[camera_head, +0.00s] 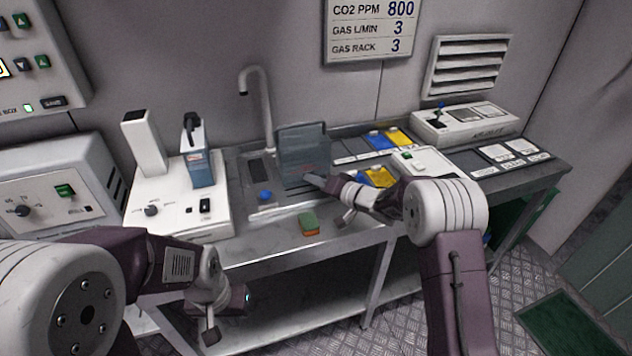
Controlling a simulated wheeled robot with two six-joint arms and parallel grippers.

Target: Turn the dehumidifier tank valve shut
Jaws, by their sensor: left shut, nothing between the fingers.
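A translucent grey tank (302,150) stands upright at the back of the bench, right of the tap. A small blue knob (264,195), which looks like the valve, sits low at its front left; its exact setting is too small to tell. My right gripper (314,181) reaches in from the right, its fingertips close to the tank's lower front edge and right of the blue knob. I cannot tell whether it touches the tank or how its jaws stand. My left gripper (238,299) is shut and empty, low in front of the bench, away from the tank.
A green and orange sponge (309,223) lies on the bench front edge. A white device with a blue cartridge (199,167) stands left of the tap (262,105). Blue and yellow packs (390,137) lie behind my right arm. A white console (465,124) stands back right.

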